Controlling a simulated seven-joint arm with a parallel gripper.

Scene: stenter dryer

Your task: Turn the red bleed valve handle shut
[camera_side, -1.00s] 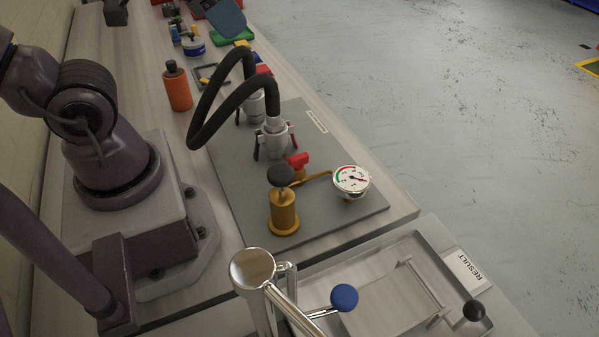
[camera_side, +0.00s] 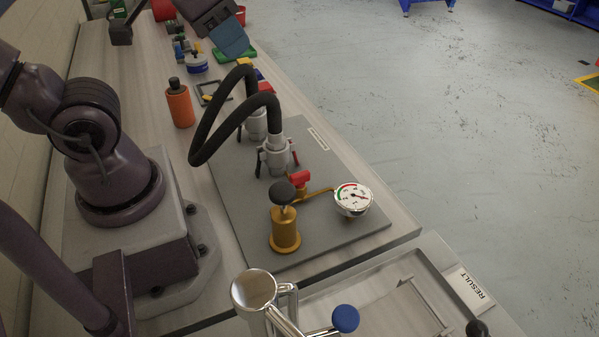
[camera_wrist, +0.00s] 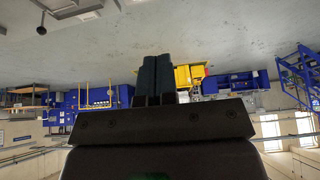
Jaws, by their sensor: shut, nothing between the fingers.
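The red bleed valve handle (camera_side: 299,178) sits on a small brass fitting on the grey plate (camera_side: 235,215). It is between the brass pump cylinder with a black knob (camera_side: 285,230) and the round white gauge (camera_side: 352,198). A thin brass pipe runs to the gauge. My gripper (camera_side: 232,42) appears at the top of the side view, far from the handle and above the bench's far end. In the wrist view, my gripper's two dark fingers (camera_wrist: 155,80) are together and empty. The wrist view does not show the red handle.
An orange bottle (camera_side: 180,104) stands left of the plate. A chrome post with a blue-knobbed lever (camera_side: 345,318) and a metal tray (camera_side: 405,290) are in front. A RESULT label (camera_side: 472,285) lies right.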

